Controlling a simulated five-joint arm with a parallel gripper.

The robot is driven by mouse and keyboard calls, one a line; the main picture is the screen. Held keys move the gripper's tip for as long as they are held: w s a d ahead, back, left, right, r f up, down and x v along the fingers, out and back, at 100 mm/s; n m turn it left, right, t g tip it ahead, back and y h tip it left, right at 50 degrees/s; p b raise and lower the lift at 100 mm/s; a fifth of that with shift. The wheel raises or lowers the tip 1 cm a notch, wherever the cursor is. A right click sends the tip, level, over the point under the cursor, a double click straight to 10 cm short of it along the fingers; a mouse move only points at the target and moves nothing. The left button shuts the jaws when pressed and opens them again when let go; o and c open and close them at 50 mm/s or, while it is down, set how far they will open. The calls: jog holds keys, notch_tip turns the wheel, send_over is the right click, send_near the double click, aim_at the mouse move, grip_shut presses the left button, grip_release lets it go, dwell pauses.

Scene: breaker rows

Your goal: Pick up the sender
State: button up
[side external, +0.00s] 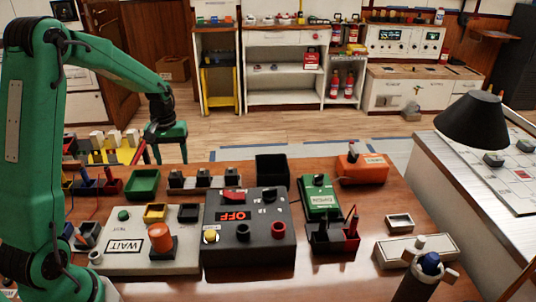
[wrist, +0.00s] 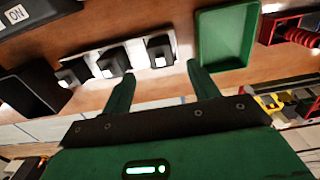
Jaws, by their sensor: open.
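No readable label says "sender", so I cannot tell which thing it is. A green labelled box (side external: 319,200) and an orange box (side external: 361,172) with a dark knob stand right of centre in the side view. My gripper (side external: 169,154) is open and empty above the far left of the table. In the wrist view, its two green fingers (wrist: 161,70) are spread apart near a pale strip with several black blocks (wrist: 110,62). The strip also shows in the side view (side external: 204,180). Neither finger visibly holds a block.
A green tray (side external: 143,184) and a black bin (side external: 271,169) flank the strip. Nearer are a black panel reading OFF (side external: 265,253), a white WAIT panel (side external: 185,262) with an orange cylinder (side external: 160,237), and a black holder (side external: 331,240). A dark lamp (side external: 476,122) stands right.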

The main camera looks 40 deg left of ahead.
aim_at(174, 170)
jog(key=shift+f, duration=0.45)
jog(key=shift+f, duration=0.1)
jog(key=shift+s+f, duration=0.1)
jog(key=shift+f, duration=2.4)
jog(key=c, duration=1.1)
jog(key=shift+r, duration=0.1)
